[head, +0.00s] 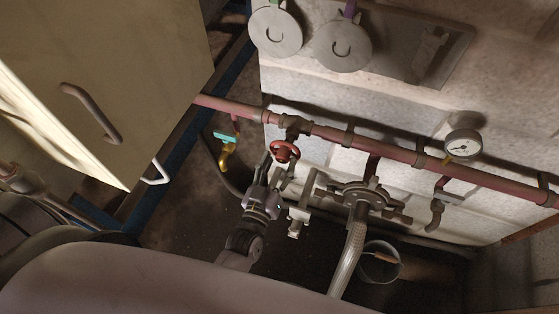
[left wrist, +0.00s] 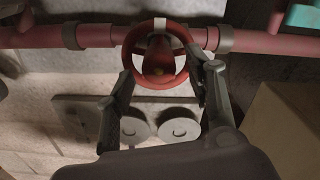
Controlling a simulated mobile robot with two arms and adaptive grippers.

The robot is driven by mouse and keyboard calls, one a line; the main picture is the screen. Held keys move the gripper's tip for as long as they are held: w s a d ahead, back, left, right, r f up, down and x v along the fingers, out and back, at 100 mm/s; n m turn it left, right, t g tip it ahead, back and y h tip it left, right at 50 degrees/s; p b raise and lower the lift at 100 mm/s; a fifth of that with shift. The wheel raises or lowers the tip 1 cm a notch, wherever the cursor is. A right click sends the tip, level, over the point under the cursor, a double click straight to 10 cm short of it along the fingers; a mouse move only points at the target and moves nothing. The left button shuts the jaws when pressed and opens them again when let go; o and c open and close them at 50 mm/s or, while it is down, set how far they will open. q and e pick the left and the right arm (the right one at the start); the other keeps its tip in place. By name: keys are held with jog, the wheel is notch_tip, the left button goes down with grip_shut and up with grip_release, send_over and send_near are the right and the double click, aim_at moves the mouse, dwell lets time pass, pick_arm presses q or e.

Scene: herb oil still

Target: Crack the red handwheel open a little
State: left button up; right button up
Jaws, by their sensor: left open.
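The red handwheel (head: 284,151) sits on a valve on the reddish pipe (head: 235,106) along the pale wall. In the left wrist view the handwheel (left wrist: 157,62) is a red ring with a pale mark at the top of its rim. My left gripper (head: 277,167) is open just in front of the wheel. In the left wrist view the left gripper (left wrist: 160,78) has one finger at each side of the wheel's lower rim. The right finger is very near the rim; I cannot tell whether it touches. My right gripper is not in view.
A teal-handled tap (head: 224,137) hangs left of the wheel. A flanged fitting (head: 363,196) with a braided hose (head: 349,258) is at the right, above a bucket (head: 380,263). A gauge (head: 464,147) is farther right. A cabinet (head: 140,75) stands at upper left.

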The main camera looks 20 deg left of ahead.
pick_arm(q)
jog(key=shift+w, duration=0.35)
jog(key=shift+c, duration=0.3)
jog(key=c, duration=1.1)
